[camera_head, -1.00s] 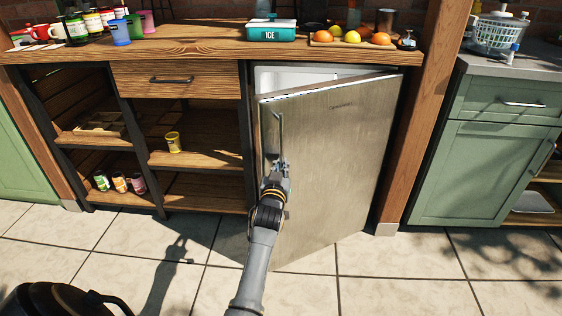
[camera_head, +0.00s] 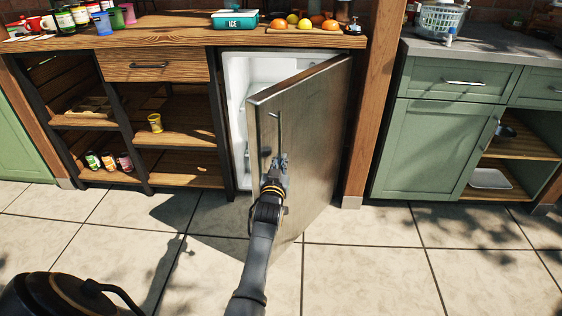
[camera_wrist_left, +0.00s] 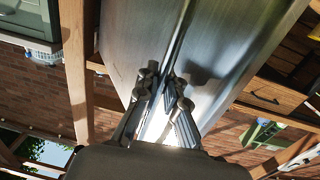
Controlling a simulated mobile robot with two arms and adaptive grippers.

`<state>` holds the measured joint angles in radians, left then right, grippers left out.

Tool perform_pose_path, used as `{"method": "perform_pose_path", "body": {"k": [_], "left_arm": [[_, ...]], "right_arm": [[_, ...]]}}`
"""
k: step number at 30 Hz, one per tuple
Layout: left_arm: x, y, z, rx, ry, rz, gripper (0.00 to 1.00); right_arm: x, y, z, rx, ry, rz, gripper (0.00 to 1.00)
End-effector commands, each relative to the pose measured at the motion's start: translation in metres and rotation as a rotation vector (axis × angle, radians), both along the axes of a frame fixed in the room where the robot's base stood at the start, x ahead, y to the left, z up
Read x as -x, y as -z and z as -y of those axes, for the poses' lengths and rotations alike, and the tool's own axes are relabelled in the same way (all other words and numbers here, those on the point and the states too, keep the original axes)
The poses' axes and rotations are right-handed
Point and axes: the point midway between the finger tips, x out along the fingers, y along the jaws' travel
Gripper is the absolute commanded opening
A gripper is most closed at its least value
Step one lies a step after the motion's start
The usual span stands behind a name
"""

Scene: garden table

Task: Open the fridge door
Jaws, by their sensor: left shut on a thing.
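The fridge door (camera_head: 312,130) is brushed metal and stands partly open, hinged on its right side. The white fridge interior (camera_head: 236,92) shows at its left and above it. My left gripper (camera_head: 276,165) is at the lower part of the door's vertical bar handle (camera_head: 275,130), near the door's left edge. In the left wrist view the gripper (camera_wrist_left: 162,85) is shut on the handle (camera_wrist_left: 181,40), with the door (camera_wrist_left: 225,45) behind it. My right gripper is not in view.
A wooden counter (camera_head: 150,39) with open shelves stands left of the fridge, with an ICE box (camera_head: 235,20) and fruit on top. A wooden post (camera_head: 372,110) and green cabinet (camera_head: 425,150) stand at the right.

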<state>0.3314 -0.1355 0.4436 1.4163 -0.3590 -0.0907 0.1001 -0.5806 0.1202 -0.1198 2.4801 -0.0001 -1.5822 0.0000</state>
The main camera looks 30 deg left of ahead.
Motion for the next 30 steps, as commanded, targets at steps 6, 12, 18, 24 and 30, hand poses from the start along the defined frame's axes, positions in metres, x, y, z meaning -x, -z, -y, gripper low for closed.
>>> {"method": "perform_pose_path", "body": {"k": [6, 12, 18, 24, 30], "left_arm": [[0.003, 0.006, -0.003, -0.001, -0.006, -0.012, 0.00], [0.003, 0.007, -0.003, 0.000, -0.006, -0.012, 0.00], [0.002, 0.005, -0.002, 0.001, -0.004, -0.009, 0.32], [0.001, 0.003, -0.001, 0.000, -0.002, -0.004, 0.32], [0.001, -0.011, -0.001, -0.002, -0.002, 0.000, 0.32]], "right_arm": [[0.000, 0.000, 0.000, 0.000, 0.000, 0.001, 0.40], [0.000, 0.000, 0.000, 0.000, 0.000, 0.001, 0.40], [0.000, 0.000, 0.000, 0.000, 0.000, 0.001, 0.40], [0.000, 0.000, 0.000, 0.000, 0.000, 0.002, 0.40], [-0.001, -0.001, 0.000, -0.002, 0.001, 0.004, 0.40]]}}
